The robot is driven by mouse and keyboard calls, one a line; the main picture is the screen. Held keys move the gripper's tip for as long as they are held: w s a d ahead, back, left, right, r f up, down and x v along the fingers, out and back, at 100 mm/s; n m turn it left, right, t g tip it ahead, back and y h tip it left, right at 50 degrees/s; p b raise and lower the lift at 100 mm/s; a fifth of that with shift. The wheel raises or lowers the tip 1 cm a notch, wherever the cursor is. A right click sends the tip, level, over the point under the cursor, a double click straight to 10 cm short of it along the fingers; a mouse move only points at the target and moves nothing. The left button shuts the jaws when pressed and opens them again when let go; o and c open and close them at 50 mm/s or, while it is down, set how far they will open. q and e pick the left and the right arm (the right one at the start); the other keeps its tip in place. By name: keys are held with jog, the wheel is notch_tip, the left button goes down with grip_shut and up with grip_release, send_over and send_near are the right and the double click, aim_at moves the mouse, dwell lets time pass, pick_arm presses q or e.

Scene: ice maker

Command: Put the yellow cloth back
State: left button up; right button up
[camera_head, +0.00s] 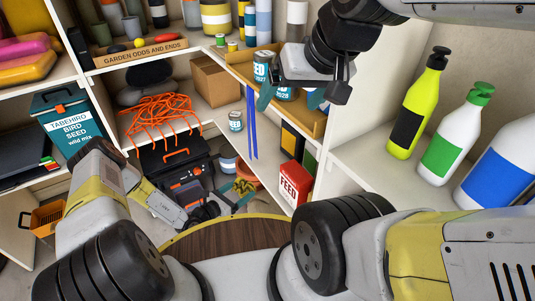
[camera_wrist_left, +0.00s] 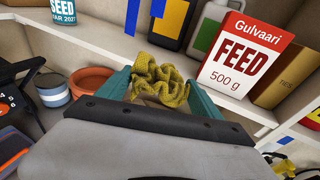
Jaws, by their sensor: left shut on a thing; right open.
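The yellow cloth (camera_head: 244,185) is a crumpled mustard-coloured bundle. In the left wrist view the cloth (camera_wrist_left: 160,82) sits between the teal fingers of my left gripper (camera_wrist_left: 162,95), which is shut on it. In the head view my left gripper (camera_head: 226,199) holds it low in front of the shelf unit, near an orange pot and the red FEED box (camera_head: 293,183). My right gripper (camera_head: 291,98) is open, its teal fingers apart in front of the seed cans (camera_head: 262,64) on the upper right shelf; part of the cans is hidden behind it.
A terracotta pot (camera_wrist_left: 92,80) and a blue-and-white can (camera_wrist_left: 52,93) stand left of the cloth. The FEED box (camera_wrist_left: 246,55) stands close right. A black toolbox (camera_head: 170,160) with orange cable above is on the left. Bottles (camera_head: 463,135) fill the right shelf.

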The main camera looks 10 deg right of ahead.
aim_at(273, 174)
pick_arm(q)
jog(key=shift+s+d+f, duration=0.35)
jog(key=shift+d+f, duration=0.1)
jog(key=shift+f, duration=0.15)
jog(key=shift+d+f, duration=0.2)
jog(key=shift+d, duration=0.1)
jog(key=r+x, duration=0.1)
jog(key=x, duration=1)
jog(key=r+x, duration=0.1)
jog(key=x, duration=0.5)
jog(key=shift+w+d+r, duration=0.3)
jog(key=shift+d, duration=0.1)
jog(key=shift+a+f, duration=0.1)
jog(key=shift+f, duration=0.2)
jog(key=shift+f, duration=0.15)
jog(key=o, duration=1.6)
